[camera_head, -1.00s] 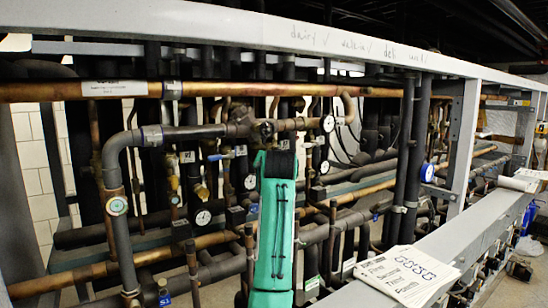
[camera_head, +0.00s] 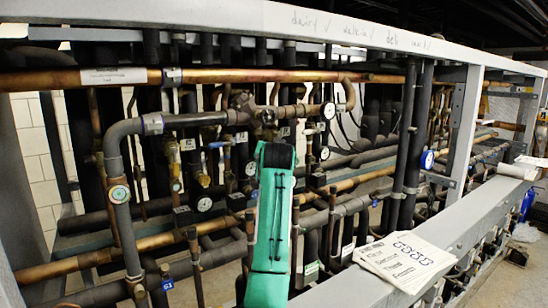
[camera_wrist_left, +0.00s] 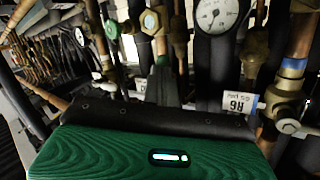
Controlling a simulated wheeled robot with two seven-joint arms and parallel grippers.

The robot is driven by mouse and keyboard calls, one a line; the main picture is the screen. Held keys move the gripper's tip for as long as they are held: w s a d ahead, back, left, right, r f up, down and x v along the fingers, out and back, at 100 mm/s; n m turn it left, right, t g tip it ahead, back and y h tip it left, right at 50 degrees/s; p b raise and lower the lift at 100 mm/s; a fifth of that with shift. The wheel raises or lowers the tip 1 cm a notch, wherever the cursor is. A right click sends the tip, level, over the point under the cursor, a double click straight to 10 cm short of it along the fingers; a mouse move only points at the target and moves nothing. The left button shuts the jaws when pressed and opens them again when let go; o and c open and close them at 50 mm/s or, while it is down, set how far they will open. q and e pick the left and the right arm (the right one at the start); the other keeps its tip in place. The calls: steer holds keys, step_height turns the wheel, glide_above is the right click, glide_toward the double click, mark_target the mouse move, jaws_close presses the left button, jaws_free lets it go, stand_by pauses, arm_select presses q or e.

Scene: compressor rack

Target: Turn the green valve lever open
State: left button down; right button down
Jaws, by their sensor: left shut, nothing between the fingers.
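My left arm's teal link with its black end (camera_head: 277,155) rises in the middle of the head view in front of the pipes and hides what is behind it. In the left wrist view my left gripper (camera_wrist_left: 160,85) shows as a narrow dark finger pair, shut and empty, pointing at the pipework. A small green part (camera_wrist_left: 112,28) sits among the fittings just left of the gripper, apart from it in the picture. I cannot tell whether it is the green valve lever. No green lever stands out clearly in the head view. My right gripper is not in view.
A dial gauge (camera_wrist_left: 216,14) and a brass valve with a white tag (camera_wrist_left: 240,103) are close right of the gripper. Copper and black pipes fill the rack. A grey beam (camera_head: 470,232) carrying paper sheets (camera_head: 405,260) runs along the right front.

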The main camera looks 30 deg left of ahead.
arm_select(q)
steer(key=n+b, duration=0.1)
steer(key=b, duration=0.1)
steer(key=w+f+n+t+b, duration=0.1)
steer(key=b, duration=0.1)
steer(key=w+d+n+t+y+b, duration=0.1)
steer(key=b, duration=0.1)
steer(key=shift+f, duration=0.25)
stand_by(0.3)
